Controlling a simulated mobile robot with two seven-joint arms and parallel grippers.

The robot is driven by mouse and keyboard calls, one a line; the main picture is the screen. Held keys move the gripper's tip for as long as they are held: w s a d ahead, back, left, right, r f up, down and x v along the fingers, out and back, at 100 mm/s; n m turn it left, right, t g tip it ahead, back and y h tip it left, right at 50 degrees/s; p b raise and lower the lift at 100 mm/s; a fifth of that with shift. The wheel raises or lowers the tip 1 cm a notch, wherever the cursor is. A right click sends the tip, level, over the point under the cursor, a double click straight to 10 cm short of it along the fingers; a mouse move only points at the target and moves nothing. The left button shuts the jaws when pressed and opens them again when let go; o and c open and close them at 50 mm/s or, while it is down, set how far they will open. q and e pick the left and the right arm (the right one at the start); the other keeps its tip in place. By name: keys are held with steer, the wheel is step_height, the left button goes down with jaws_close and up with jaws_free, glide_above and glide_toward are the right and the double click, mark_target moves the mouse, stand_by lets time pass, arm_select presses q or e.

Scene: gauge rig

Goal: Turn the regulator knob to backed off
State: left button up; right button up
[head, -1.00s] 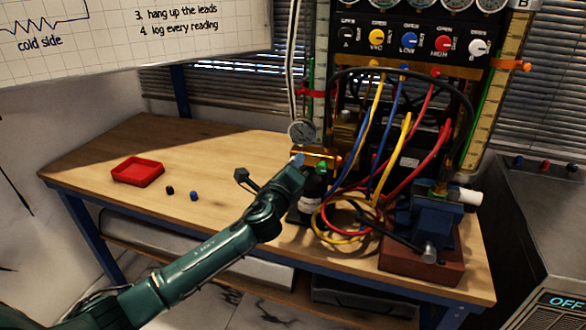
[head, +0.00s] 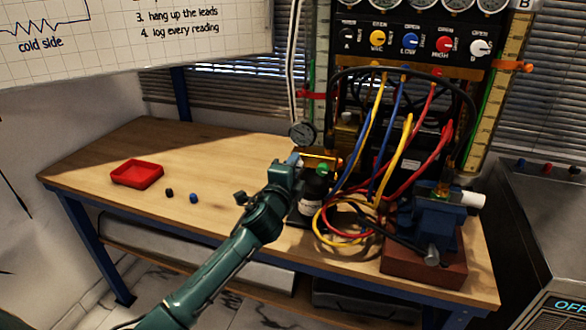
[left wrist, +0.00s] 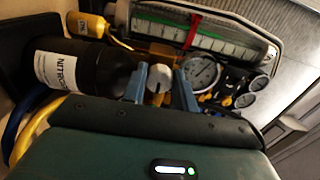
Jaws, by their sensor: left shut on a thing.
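The regulator knob (left wrist: 160,74), pale grey and round, shows in the left wrist view between the two blue fingers of my left gripper (left wrist: 160,88). The fingers are shut on it from both sides. In the head view my left gripper (head: 297,161) is at the brass regulator, and the knob is hidden there. A round gauge (head: 302,132) stands just above the regulator. A dark bottle with a white label (head: 311,206), marked as nitrogen in the left wrist view (left wrist: 72,66), is beside the gripper. My right gripper is not in view.
Looped yellow, red and blue hoses (head: 345,225) lie right of the gripper. A blue vise (head: 428,218) stands beyond them. A red tray (head: 137,174) and two small caps are on the left of the bench (head: 235,165), where room is free.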

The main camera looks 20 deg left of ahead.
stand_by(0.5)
arm_select(q)
steer(key=o, duration=1)
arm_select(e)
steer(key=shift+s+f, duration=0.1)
arm_select(q)
steer(key=s, duration=1.3)
steer(key=shift+s+b, duration=0.1)
steer(key=shift+b, duration=0.2)
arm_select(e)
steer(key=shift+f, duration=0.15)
